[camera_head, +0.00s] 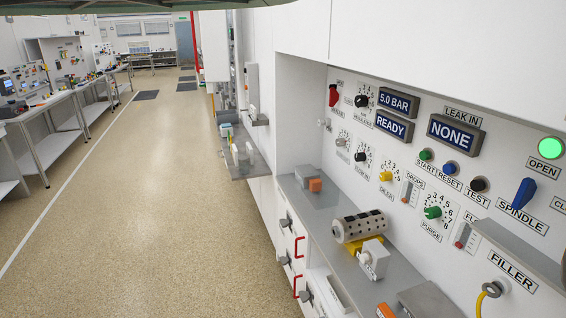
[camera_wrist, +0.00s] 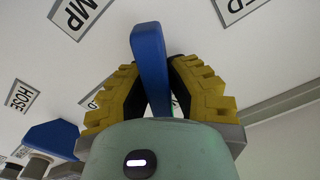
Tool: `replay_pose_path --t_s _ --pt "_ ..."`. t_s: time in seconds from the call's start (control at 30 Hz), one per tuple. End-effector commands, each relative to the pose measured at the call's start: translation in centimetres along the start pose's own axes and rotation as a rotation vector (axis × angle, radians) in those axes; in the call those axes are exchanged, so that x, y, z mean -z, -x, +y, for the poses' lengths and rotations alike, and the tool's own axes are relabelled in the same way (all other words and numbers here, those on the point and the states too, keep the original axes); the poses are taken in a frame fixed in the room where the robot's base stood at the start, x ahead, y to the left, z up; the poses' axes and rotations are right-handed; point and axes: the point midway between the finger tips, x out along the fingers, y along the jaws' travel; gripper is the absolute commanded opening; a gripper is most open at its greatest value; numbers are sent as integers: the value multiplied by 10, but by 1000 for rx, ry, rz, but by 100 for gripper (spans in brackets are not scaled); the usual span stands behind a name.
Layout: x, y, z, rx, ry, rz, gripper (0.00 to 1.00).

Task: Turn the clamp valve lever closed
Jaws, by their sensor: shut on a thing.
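The blue lever (camera_wrist: 149,45) stands nearly upright in the wrist view, beside a partly cut-off label (camera_wrist: 82,10) that reads "MP". My gripper (camera_wrist: 157,75) has its yellow ribbed fingers on both sides of this lever and is shut on it. The lever's upper part sticks out beyond the fingertips, and its lower end is hidden behind my gripper's body. In the head view my gripper and this lever are not in sight; only a cut-off label starting "CL" (camera_head: 559,204) shows at the right edge.
Another blue lever (camera_wrist: 52,137) is at the lower left of the wrist view, near the HOSE label (camera_wrist: 22,97). The head view shows the blue SPINDLE lever (camera_head: 522,195), a lit green OPEN lamp (camera_head: 551,147) and a grey shelf (camera_head: 325,225) below the panel.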

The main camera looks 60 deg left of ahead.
Motion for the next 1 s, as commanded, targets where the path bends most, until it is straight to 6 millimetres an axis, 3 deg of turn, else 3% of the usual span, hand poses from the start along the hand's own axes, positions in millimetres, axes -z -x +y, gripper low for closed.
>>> replay_pose_path --t_s 1.0 --pt "-7 0 11 -5 -911 -5 0"
